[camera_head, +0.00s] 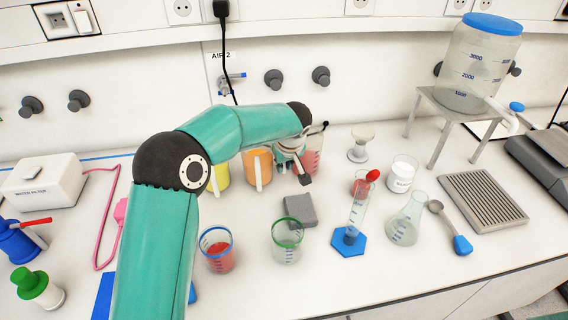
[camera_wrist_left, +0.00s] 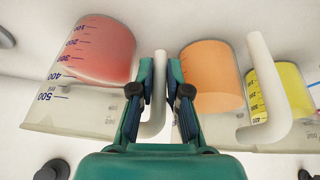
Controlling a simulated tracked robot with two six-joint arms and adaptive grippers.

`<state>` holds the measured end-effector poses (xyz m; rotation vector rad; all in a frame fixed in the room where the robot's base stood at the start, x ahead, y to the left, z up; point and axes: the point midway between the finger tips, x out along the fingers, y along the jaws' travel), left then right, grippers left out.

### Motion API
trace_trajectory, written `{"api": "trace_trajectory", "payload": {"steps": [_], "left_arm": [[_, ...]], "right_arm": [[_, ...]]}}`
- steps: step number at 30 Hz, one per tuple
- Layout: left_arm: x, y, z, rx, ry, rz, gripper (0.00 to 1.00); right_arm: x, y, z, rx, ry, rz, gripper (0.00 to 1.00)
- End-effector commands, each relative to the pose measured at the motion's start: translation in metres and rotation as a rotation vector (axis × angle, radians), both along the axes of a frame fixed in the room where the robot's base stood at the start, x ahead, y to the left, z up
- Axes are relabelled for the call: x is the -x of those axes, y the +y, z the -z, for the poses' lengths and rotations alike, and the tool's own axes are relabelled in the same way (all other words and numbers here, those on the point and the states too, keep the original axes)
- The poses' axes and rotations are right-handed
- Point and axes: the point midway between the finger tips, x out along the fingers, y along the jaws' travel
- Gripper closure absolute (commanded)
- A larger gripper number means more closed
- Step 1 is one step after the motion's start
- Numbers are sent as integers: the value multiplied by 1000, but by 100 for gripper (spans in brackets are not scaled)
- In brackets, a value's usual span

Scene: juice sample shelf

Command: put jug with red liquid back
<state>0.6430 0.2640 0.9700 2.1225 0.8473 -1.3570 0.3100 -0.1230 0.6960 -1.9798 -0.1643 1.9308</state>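The jug with red liquid (camera_head: 312,160) is at the back of the bench, partly hidden by my left arm. In the left wrist view the red jug (camera_wrist_left: 100,50) is at the upper left, with its white handle (camera_wrist_left: 160,95) between my fingers. My left gripper (camera_head: 297,172) is at the jug's left side; in the wrist view its fingers (camera_wrist_left: 161,65) sit closely on both sides of the handle. I cannot tell whether the jug's base touches the bench. My right gripper is not in view.
An orange jug (camera_head: 258,167) and a yellow jug (camera_head: 220,178) stand left of the red one. A grey block (camera_head: 300,210), a red beaker (camera_head: 217,258), a green-rimmed beaker (camera_head: 287,247) and a cylinder on a blue base (camera_head: 349,243) stand in front. A white funnel-like piece (camera_head: 361,146) is to the right.

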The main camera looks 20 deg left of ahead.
Motion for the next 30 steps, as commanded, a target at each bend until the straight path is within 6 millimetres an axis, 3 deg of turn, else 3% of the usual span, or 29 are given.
{"api": "trace_trajectory", "payload": {"steps": [14,20,30], "left_arm": [[1,-1,-4,0,-1,0,75],[9,-8,-30,0,-5,1,75],[30,-25,-91,1,-3,3,75]], "right_arm": [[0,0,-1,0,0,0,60],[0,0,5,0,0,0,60],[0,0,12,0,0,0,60]]}}
